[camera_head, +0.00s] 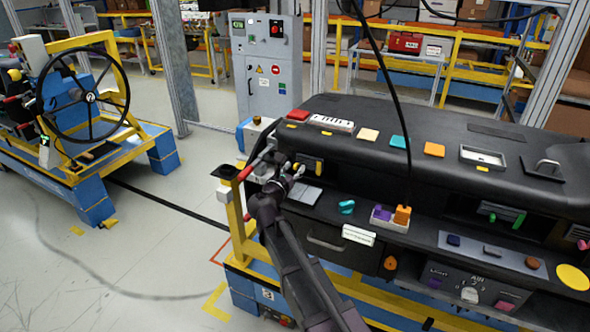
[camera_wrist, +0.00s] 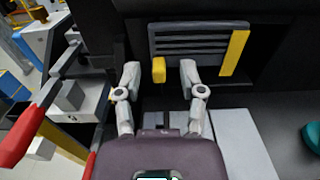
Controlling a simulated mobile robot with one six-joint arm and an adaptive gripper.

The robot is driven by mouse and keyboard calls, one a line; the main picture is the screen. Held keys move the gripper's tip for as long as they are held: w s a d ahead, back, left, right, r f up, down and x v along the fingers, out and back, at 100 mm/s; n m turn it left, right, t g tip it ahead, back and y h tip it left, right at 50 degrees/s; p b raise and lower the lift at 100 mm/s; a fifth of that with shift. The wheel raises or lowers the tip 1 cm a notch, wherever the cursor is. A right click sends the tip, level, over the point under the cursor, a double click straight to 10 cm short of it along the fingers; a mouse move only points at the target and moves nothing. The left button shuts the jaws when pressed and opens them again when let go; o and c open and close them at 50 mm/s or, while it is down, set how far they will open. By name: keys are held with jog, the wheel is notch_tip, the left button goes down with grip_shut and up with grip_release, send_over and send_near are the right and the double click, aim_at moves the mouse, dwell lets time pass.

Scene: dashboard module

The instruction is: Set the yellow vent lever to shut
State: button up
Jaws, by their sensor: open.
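In the wrist view a dark slatted vent (camera_wrist: 200,45) is set in the dashboard's front. A short yellow lever (camera_wrist: 158,70) stands out at the vent's lower left. An upright yellow strip (camera_wrist: 234,53) runs along the vent's right side. My gripper (camera_wrist: 160,80) is open, with one fingertip on each side of the lever and a visible gap to each; contact does not show.
A red-tipped lever (camera_wrist: 25,125) sticks out left of my gripper. A light flat pad (camera_wrist: 245,145) lies on the shelf below the vent, with a teal knob (camera_wrist: 312,136) to the right. A black cable (camera_head: 385,75) hangs over the dashboard (camera_head: 350,150).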

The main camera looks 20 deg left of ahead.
jog(key=shift+s, duration=0.15)
jog(key=s, duration=1.1)
jog(key=shift+s+a, duration=0.35)
jog(key=shift+a, duration=0.1)
